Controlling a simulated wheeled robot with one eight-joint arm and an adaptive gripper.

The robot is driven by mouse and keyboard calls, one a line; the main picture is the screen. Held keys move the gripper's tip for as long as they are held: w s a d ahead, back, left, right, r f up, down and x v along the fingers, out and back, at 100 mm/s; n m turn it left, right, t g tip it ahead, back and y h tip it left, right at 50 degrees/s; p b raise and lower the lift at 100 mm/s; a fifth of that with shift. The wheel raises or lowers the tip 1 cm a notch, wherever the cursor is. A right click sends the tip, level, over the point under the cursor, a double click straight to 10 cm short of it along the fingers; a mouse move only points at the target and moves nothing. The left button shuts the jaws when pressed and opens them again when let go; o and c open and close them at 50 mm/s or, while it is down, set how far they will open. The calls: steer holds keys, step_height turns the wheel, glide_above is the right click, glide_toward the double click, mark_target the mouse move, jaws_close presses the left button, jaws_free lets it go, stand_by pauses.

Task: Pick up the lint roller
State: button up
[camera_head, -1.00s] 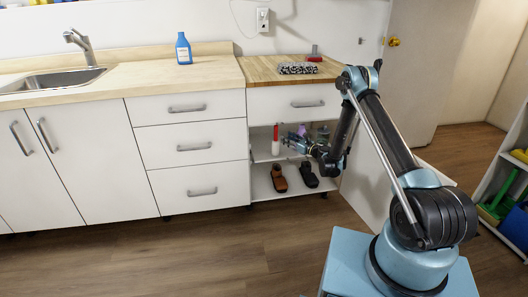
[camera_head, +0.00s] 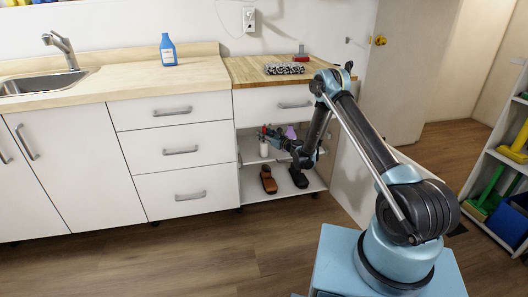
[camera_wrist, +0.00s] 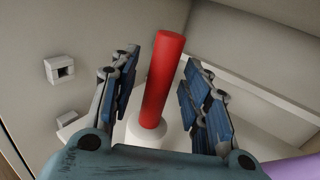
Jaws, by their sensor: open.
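The lint roller has a red handle (camera_wrist: 163,80) and a white roller end (camera_wrist: 147,134). In the wrist view it stands between the two blue-padded fingers of my gripper (camera_wrist: 161,68), with visible gaps on both sides. My gripper is open around the handle and holds nothing. In the head view my gripper (camera_head: 268,134) reaches into the open cabinet at the roller, whose white end (camera_head: 264,150) shows on the upper shelf. The gripper mostly covers the red handle there.
A purple item (camera_head: 290,132) stands right of the roller; it also shows in the wrist view (camera_wrist: 295,168). Brown shoes (camera_head: 268,180) and black shoes (camera_head: 299,177) sit on the shelf below. Cabinet walls are close, with the drawer front (camera_head: 272,105) above.

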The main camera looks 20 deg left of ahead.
steer(key=shift+c, duration=0.6)
jaws_close()
steer(key=shift+r, duration=0.15)
